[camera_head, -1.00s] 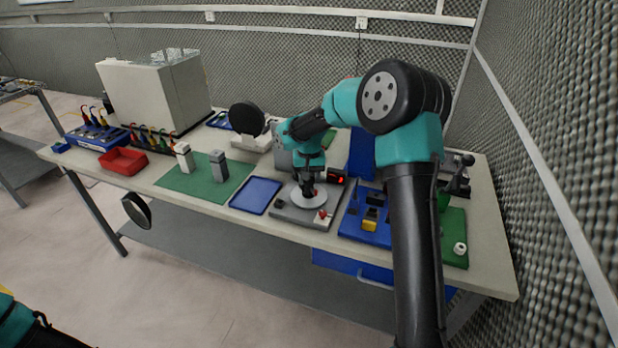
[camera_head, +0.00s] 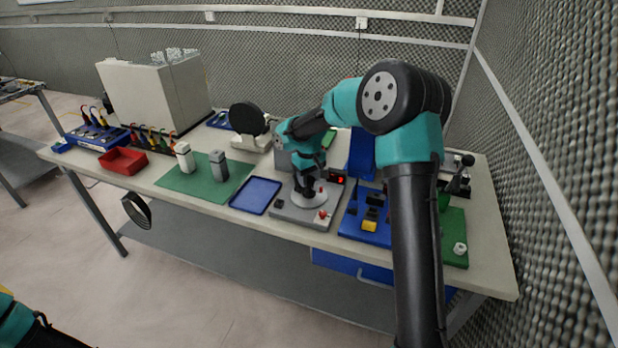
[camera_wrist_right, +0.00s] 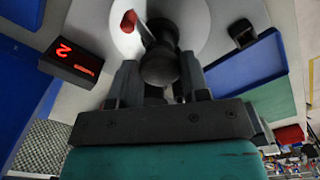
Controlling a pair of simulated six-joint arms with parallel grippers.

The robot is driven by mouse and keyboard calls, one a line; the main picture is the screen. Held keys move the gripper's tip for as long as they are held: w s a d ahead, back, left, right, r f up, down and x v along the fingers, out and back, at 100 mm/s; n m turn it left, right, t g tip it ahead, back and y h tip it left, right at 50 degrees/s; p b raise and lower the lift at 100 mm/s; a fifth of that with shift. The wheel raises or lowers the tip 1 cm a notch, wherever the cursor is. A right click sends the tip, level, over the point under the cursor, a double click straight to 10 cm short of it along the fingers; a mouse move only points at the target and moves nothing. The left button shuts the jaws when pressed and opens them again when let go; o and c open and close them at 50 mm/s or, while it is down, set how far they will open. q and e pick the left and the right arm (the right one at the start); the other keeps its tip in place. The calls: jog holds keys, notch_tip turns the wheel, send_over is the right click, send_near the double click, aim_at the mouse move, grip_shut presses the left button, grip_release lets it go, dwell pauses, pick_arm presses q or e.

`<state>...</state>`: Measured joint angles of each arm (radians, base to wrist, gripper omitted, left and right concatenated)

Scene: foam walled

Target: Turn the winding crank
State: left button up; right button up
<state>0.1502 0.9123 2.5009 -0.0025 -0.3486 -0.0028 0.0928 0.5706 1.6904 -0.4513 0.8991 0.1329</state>
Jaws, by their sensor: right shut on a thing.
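The winding crank unit has a grey base (camera_head: 290,215) and a pale round disc (camera_head: 312,203) on the table's front middle. My right gripper (camera_head: 305,192) reaches down over the disc. In the right wrist view, my right gripper (camera_wrist_right: 158,85) is shut on the dark rounded crank knob (camera_wrist_right: 160,66), which stands in front of the white disc (camera_wrist_right: 195,22). A red-tipped piece (camera_wrist_right: 128,20) shows beside the knob. A small display (camera_wrist_right: 72,60) beside the disc glows red with a digit like 2. My left gripper is outside the view.
A blue tray (camera_head: 255,195) lies left of the unit, and a blue board with a yellow block (camera_head: 369,226) lies right. A green mat (camera_head: 178,182) holds two upright blocks. A red bin (camera_head: 123,161) and a large pale box (camera_head: 155,92) stand farther left.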

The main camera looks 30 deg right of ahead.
jog(key=shift+n, duration=17)
jog(key=shift+n, duration=0.4)
